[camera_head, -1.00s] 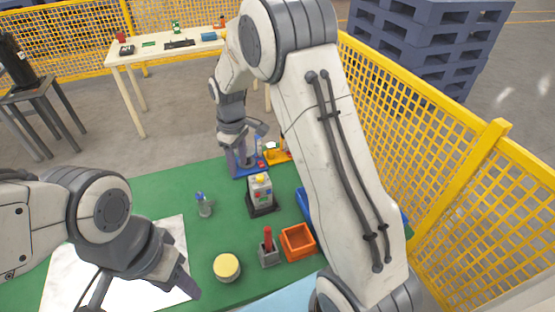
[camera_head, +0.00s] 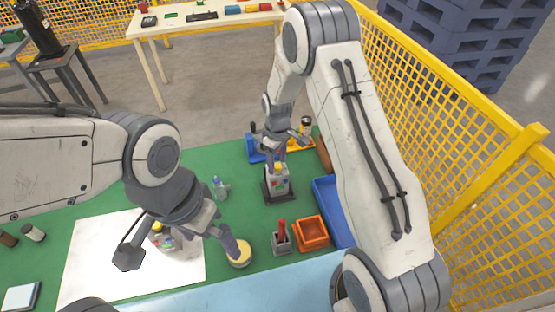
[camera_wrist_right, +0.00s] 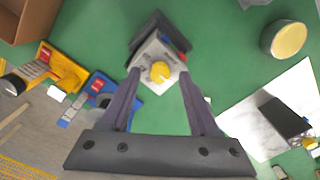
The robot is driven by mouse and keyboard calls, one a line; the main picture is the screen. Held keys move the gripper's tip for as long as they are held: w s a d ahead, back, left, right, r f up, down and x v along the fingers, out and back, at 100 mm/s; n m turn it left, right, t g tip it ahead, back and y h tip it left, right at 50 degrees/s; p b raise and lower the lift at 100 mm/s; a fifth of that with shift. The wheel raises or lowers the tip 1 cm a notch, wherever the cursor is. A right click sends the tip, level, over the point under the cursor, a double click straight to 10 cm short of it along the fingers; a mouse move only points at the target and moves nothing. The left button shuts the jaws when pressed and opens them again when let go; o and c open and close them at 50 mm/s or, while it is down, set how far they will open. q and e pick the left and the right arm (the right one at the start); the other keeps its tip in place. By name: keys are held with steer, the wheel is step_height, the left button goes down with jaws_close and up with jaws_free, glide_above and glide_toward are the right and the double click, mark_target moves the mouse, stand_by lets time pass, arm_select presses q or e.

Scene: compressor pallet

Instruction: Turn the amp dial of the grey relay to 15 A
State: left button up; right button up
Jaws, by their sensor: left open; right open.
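The grey relay (camera_head: 278,184) stands upright in a dark base on the green mat, with a yellow dial on its top. In the right wrist view the relay (camera_wrist_right: 148,50) shows its yellow dial (camera_wrist_right: 160,72) from above; the dial's scale is too small to read. My right gripper (camera_head: 279,152) is above the relay, pointing down. In the right wrist view the right gripper (camera_wrist_right: 160,77) is open, its fingers on either side of the dial; I cannot tell if they touch. My left gripper (camera_head: 213,236) is open over the white sheet's right edge, apart from the relay.
A dark device with a yellow knob (camera_wrist_right: 285,118) lies on the white sheet (camera_head: 95,262). A yellow-topped round container (camera_head: 240,252) is close to my left gripper. A red-handled item (camera_head: 281,238), orange bin (camera_head: 311,233) and blue tray (camera_head: 331,206) are in front and right of the relay.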

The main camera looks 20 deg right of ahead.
steer(key=shift+f, duration=0.25)
jaws_close()
steer(key=shift+m, duration=0.4)
steer(key=m+b, duration=0.1)
steer(key=m, duration=0.1)
steer(key=shift+m, duration=0.4)
steer(key=m+b, duration=0.1)
steer(key=m, duration=0.4)
steer(key=shift+r, duration=0.1)
stand_by(0.3)
